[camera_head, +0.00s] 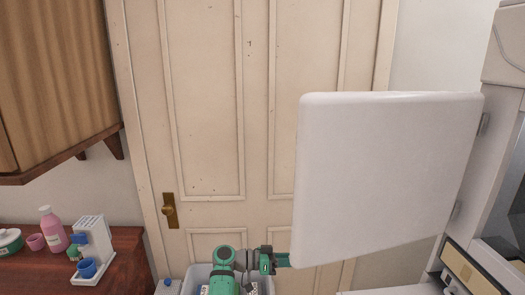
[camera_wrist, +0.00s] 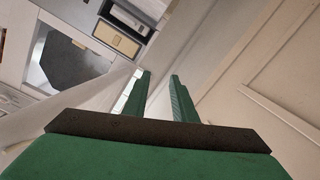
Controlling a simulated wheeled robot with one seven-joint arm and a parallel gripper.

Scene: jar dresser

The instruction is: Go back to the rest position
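My gripper (camera_head: 283,260) is low in the middle of the head view, right by the lower left corner of an open white door panel (camera_head: 385,175). In the wrist view my gripper (camera_wrist: 161,77) shows two green fingers standing apart with a gap between them. A pale surface shows behind and between the fingers; I see nothing clearly held. Whether a finger touches the door panel's edge cannot be told. The panel is hinged at its right side on a white cabinet (camera_head: 508,150) and stands swung out.
A brown dresser top (camera_head: 35,268) at the left holds a pink bottle (camera_head: 53,230), a pink cup (camera_head: 36,242) and a white dispenser with a blue cup (camera_head: 88,267). A wooden cupboard (camera_head: 55,85) hangs above. A closed cream door (camera_head: 205,110) stands behind. A pale bin (camera_head: 200,274) is beside my arm.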

